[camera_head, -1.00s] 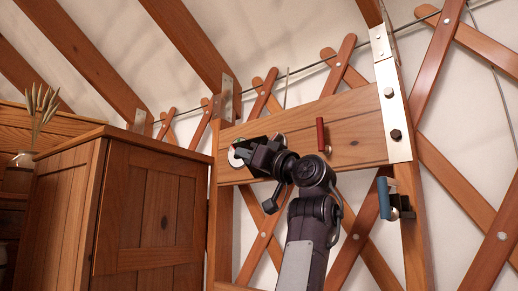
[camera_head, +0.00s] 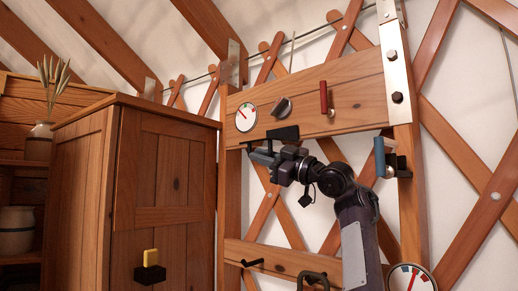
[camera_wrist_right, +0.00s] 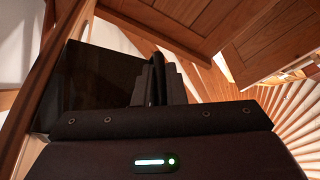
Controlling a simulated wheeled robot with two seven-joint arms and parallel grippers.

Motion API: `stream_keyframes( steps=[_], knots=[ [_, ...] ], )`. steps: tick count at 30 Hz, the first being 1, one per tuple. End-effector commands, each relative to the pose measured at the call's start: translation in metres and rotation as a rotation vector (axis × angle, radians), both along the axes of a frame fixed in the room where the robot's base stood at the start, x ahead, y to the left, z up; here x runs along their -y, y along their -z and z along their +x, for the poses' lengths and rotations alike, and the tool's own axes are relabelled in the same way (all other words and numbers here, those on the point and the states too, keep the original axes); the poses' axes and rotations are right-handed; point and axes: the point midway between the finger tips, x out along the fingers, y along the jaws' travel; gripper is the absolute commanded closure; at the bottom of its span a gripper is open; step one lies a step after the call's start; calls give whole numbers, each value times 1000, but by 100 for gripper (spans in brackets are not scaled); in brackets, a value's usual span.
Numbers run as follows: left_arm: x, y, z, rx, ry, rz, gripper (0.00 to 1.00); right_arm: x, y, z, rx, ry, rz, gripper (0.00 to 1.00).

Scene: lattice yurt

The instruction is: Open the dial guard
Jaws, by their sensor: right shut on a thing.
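The wooden crossboard in the head view carries a round white dial (camera_head: 246,117) and a dark knob (camera_head: 281,107), both uncovered. A flat black plate, which looks like the dial guard (camera_head: 283,134), sits at the board's lower edge below the knob. My right gripper (camera_head: 262,154) is just below the board, shut on the guard; the exact contact is hard to see. In the right wrist view the gripper's dark fingers (camera_wrist_right: 157,82) are together, beside a large dark glossy panel (camera_wrist_right: 95,85), seemingly the guard. My left gripper is not in view.
A red handle (camera_head: 325,100) is on the board right of the knob. A blue handle (camera_head: 380,157) is on the right post. A gauge (camera_head: 410,280) is at the lower right. A wooden cabinet (camera_head: 150,185) stands left, with a yellow-topped switch (camera_head: 150,262).

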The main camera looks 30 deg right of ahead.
Motion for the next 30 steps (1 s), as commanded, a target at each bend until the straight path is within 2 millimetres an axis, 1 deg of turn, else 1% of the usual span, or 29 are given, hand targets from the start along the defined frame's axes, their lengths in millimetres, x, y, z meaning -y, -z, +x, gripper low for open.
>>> stream_keyframes(
  steps=[6,19,20,21,22,30],
  knots=[
    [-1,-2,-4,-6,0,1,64,4,6,2,-4,0,0,100],
    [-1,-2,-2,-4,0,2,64,5,7,2,-5,0,1,100],
    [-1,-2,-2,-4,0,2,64,5,7,2,-5,0,1,88],
    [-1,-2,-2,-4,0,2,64,5,7,2,-5,0,1,83],
    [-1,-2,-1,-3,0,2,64,5,7,2,-5,0,1,80],
    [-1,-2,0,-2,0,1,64,5,6,2,-3,0,2,80]
  ],
)
